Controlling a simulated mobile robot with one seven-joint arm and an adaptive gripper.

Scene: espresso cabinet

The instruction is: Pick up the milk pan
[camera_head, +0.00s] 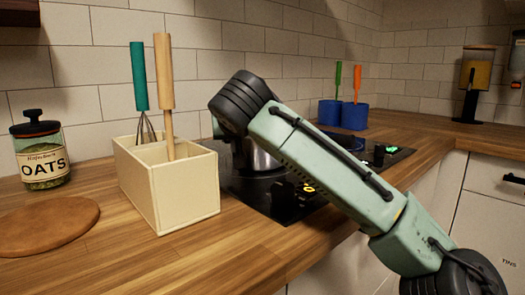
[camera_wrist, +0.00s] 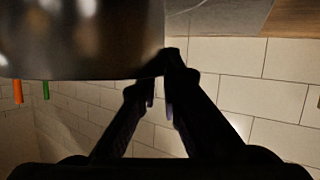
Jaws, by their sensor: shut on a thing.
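The milk pan (camera_head: 262,158) is a shiny metal vessel above the black hob in the head view, largely hidden behind my arm. In the wrist view the milk pan (camera_wrist: 75,38) fills the upper left, with its lower edge in sight. My gripper (camera_wrist: 163,68) has its dark fingers drawn together at the pan's right edge, shut on the pan. The exact part gripped is too dark to make out. In the head view my arm hides the fingers. I cannot tell whether the pan touches the hob.
A cream utensil box (camera_head: 185,190) with a whisk and a wooden-handled tool stands left of the hob (camera_head: 265,203). An oats jar (camera_head: 40,155) and round wooden board (camera_head: 45,225) are further left. Blue pots (camera_head: 354,116) stand behind the hob. The front counter is clear.

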